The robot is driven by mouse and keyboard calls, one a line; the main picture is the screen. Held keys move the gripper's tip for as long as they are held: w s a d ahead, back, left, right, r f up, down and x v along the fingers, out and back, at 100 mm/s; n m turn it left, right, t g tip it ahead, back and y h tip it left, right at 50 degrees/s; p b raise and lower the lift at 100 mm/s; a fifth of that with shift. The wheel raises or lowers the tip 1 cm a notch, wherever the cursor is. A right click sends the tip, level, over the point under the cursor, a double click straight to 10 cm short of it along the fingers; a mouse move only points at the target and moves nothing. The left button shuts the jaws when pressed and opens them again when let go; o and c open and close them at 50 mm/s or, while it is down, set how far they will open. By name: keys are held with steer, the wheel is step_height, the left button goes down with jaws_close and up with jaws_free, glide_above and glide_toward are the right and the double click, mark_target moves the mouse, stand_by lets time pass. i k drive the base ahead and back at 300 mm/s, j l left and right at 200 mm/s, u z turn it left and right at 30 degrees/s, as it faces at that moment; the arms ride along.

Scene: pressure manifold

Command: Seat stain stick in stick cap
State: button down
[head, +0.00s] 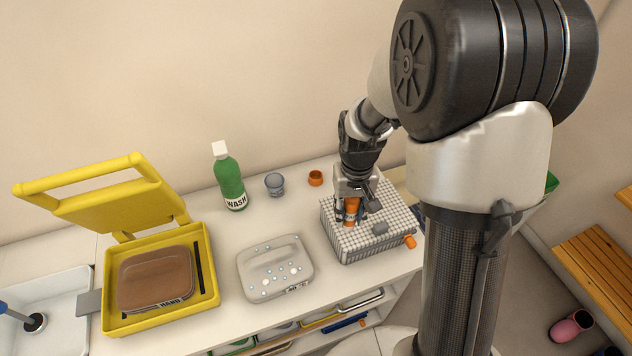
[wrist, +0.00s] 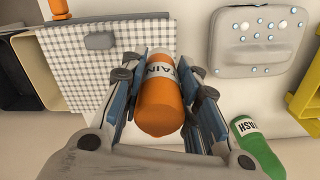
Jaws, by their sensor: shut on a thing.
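The stain stick (head: 351,208) is an orange cylinder with a white label band. A small orange open cup (head: 315,177), which looks like the stick cap, stands on the counter at the back, left of my gripper and apart from the stick. The cap does not show clearly in the wrist view.
A grey-blue cup (head: 275,183), green wash bottle (head: 230,180), grey case (head: 275,268) and open yellow case (head: 160,320) are to the left. Counter around the cap is clear.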

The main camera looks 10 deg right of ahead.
mark_target(316, 178)
steer(key=i+l+u, duration=0.3)
steer(key=l, duration=0.25)
steer(key=i+u, duration=0.1)
steer(key=u, duration=0.8)
